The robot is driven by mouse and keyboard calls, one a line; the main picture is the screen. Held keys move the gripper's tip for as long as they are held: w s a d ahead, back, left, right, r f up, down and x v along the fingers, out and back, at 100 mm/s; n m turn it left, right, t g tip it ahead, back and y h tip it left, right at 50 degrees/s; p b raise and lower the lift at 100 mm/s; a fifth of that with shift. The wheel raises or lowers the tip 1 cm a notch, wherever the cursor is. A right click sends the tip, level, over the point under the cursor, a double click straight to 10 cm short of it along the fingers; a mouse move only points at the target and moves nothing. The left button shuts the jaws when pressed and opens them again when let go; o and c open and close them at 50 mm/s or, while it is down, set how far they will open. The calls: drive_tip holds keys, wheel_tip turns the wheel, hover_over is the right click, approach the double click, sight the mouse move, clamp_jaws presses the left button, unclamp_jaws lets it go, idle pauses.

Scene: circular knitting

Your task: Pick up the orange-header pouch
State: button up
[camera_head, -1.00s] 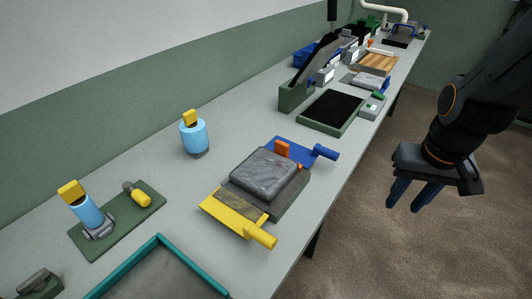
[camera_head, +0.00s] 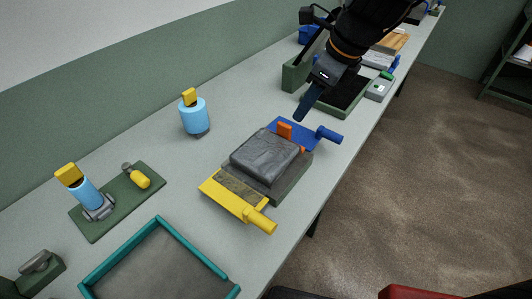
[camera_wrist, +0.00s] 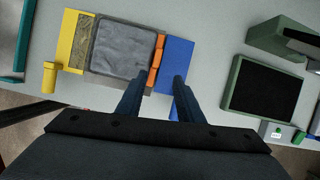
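The grey pouch (camera_head: 264,156) lies on a dark grey plate (camera_head: 296,174) between a yellow-handled piece (camera_head: 236,198) and a blue-handled piece (camera_head: 292,130). Its orange header (camera_head: 284,130) stands at the edge facing the blue piece. In the wrist view the pouch (camera_wrist: 120,48) and the orange header (camera_wrist: 155,58) show at upper left. My gripper (camera_head: 301,117) is above the table near the blue piece. In the wrist view my gripper (camera_wrist: 160,78) has its fingers apart with nothing between them. One finger overlaps the orange header in that view; contact cannot be told.
A green-framed black tray (camera_head: 350,103) is behind the gripper. A blue bottle (camera_head: 195,118) stands at the wall side. A green board (camera_head: 95,221) with another blue bottle and a teal-rimmed tray (camera_head: 192,251) are nearer.

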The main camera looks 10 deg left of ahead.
sight(285, 124)
drive_tip(key=shift+m, duration=0.6)
drive_tip(key=a+f, duration=0.1)
drive_tip(key=f, duration=0.1)
drive_tip(key=a+f, duration=0.2)
drive_tip(key=w+a+f, duration=0.1)
drive_tip(key=f, duration=0.1)
drive_tip(key=shift+a+f, duration=0.2)
drive_tip(key=shift+f, duration=0.15)
clamp_jaws()
